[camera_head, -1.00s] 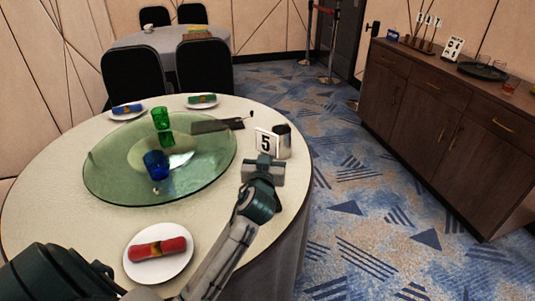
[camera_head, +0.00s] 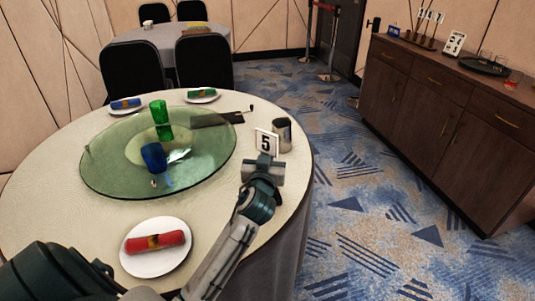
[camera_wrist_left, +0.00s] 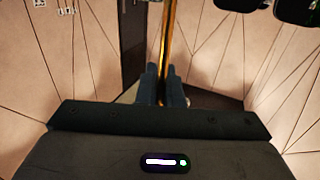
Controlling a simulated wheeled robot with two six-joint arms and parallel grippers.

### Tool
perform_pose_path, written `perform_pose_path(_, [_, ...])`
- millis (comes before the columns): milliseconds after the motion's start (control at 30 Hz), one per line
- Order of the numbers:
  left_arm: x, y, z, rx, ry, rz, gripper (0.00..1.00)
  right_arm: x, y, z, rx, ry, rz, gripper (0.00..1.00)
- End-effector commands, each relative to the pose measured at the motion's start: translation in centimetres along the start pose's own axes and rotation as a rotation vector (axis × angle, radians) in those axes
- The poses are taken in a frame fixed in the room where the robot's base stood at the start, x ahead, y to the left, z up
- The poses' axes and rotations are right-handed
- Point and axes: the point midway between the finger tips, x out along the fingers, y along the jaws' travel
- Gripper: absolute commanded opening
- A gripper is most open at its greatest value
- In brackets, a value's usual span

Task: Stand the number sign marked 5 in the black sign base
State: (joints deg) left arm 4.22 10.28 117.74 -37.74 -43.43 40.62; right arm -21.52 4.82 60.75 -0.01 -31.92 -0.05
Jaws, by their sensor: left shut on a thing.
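The number sign marked 5 (camera_head: 266,142) is a white plate with a black numeral. It stands upright in my left gripper (camera_head: 264,164), over the right part of the round table (camera_head: 60,190). In the left wrist view the fingers (camera_wrist_left: 162,88) are closed on the sign, seen edge-on as a thin golden strip (camera_wrist_left: 168,35). I cannot make out the black sign base for certain. A flat dark object with a thin handle (camera_head: 212,119) lies at the far edge of the glass turntable. My right gripper is not in view.
A metal cup (camera_head: 282,135) is just right of the sign. Green (camera_head: 158,112) and blue (camera_head: 154,157) glasses are on the turntable. A plate with a red napkin roll (camera_head: 156,243) is near. A sideboard (camera_head: 440,100) holds more number signs (camera_head: 430,16) and a black tray (camera_head: 484,67).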

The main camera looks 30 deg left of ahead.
Motion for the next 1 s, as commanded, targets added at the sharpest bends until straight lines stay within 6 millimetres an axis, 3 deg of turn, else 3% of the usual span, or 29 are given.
perform_pose_path(133, [0.0,0.0,0.6,0.000,0.000,0.000,0.00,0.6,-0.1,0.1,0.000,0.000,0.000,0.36])
perform_pose_path(167, [0.0,0.0,0.4,0.000,0.001,0.000,0.12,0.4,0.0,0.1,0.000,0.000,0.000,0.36])
perform_pose_path(267, [0.0,0.0,0.4,0.000,0.000,0.000,0.32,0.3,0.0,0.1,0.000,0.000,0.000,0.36])
perform_pose_path(667, [-0.9,0.0,0.5,-0.002,-0.001,0.001,0.32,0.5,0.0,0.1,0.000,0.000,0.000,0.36])
perform_pose_path(1000, [-7.4,0.0,0.7,-0.004,-0.002,0.001,0.32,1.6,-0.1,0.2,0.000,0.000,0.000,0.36])
